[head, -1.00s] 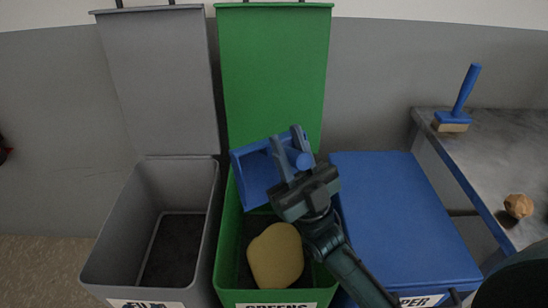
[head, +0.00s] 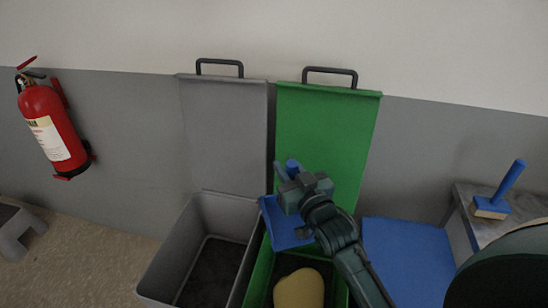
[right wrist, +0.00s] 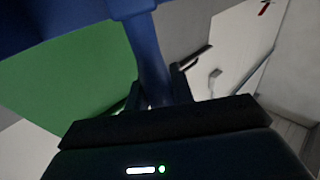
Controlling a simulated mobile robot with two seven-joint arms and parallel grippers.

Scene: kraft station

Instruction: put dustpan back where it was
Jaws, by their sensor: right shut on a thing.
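The blue dustpan (head: 283,226) is held by its handle in my right gripper (head: 287,180), above the open green bin and in front of its raised lid. In the right wrist view the dustpan's blue handle (right wrist: 150,62) stands between the fingers, and its blue pan (right wrist: 55,22) fills the upper left. My right gripper is shut on the handle. My left gripper is not in view.
A green bin (head: 258,280) holds a yellow lump (head: 299,289). An open grey bin (head: 178,258) stands left of it, a closed blue bin (head: 408,262) right. A blue-handled brush (head: 508,190) stands on a grey table (head: 478,200). A red fire extinguisher (head: 52,125) hangs on the wall.

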